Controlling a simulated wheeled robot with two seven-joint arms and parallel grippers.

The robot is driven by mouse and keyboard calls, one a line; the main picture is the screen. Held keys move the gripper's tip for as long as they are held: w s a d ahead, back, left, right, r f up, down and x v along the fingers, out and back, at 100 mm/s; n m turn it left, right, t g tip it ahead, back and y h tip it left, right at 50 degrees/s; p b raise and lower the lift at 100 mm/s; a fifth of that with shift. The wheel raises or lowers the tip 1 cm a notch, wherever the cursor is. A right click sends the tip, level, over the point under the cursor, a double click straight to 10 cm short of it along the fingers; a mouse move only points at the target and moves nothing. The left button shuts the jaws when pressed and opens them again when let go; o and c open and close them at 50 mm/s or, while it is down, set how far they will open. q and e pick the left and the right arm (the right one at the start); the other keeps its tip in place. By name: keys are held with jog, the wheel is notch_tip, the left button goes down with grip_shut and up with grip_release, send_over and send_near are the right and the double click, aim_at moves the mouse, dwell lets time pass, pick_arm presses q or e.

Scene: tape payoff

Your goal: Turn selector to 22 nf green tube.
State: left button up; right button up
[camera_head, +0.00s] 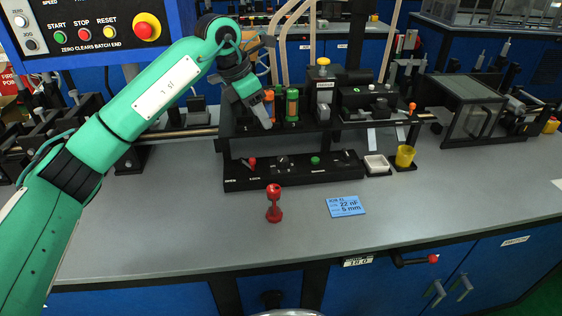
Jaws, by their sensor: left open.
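A green tube (292,104) stands upright in the black machine at the centre. An orange tube (269,104) stands just left of it, partly hidden by my left gripper. My left gripper (265,116) is open, pointing down in front of the orange tube; I cannot tell whether it touches it. I cannot tell which part is the selector. A blue card (345,206) on the bench reads 22 nF, 5 mm. My right gripper is out of view.
A red spool-shaped piece (274,204) stands on the grey bench (200,235) in front of the panel. A white tray (376,164) and a yellow cup (405,156) stand at its right. A control box (100,30) with buttons hangs upper left. The bench front is mostly clear.

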aim_at(282, 159)
pick_arm(q)
jog(key=x, duration=1.5)
jog(key=shift+s+a+f, duration=0.1)
jog(key=shift+s+a, duration=0.05)
jog(key=shift+s, duration=0.05)
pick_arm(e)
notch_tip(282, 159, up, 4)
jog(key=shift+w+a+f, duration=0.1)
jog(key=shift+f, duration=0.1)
pick_arm(q)
jog(key=shift+c, duration=0.2)
jog(key=c, duration=0.9)
